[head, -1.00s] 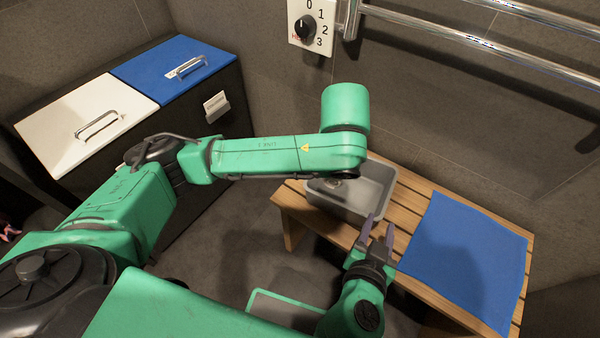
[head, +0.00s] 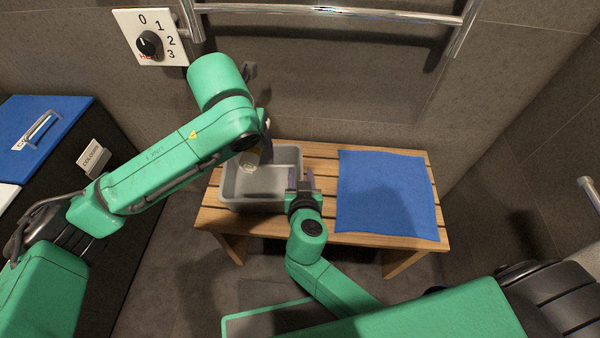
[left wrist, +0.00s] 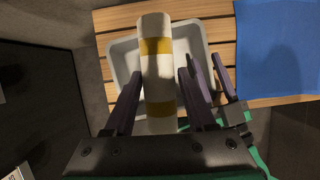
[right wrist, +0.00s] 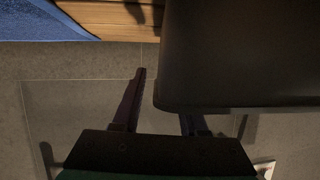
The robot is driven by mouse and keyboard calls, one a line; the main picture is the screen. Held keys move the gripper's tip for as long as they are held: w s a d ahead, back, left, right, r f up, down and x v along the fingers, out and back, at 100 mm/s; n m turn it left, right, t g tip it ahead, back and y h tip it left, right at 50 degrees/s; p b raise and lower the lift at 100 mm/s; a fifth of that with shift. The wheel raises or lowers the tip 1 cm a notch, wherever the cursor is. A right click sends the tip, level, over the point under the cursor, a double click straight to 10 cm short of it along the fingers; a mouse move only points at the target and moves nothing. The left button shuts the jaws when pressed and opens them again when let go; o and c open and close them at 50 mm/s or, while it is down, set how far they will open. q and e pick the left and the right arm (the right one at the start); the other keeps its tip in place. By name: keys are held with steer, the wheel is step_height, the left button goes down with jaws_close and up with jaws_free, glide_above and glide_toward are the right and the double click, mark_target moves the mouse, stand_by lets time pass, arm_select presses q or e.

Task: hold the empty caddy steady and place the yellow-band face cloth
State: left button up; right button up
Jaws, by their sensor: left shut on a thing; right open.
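The grey caddy (head: 285,158) stands on the wooden bench, with no contents visible inside. My left gripper (left wrist: 160,85) is shut on the rolled white face cloth with yellow bands (left wrist: 157,75). It holds the cloth above the caddy (left wrist: 123,60). In the head view the cloth (head: 252,160) is partly hidden by my left arm. My right gripper (head: 305,180) is open at the caddy's front right edge. In the right wrist view the caddy's dark side (right wrist: 235,55) fills the upper right, beside my right gripper (right wrist: 162,95); I cannot tell whether it touches.
A blue towel (head: 385,193) lies flat on the slatted bench (head: 320,155), right of the caddy. A chrome rail (head: 330,12) and a dial plate (head: 150,38) are on the wall. A dark cabinet with a blue lid (head: 45,125) stands at left.

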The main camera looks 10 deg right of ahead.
steer(key=shift+w+f, duration=0.1)
steer(key=shift+w, duration=0.2)
jaws_close()
stand_by(1.3)
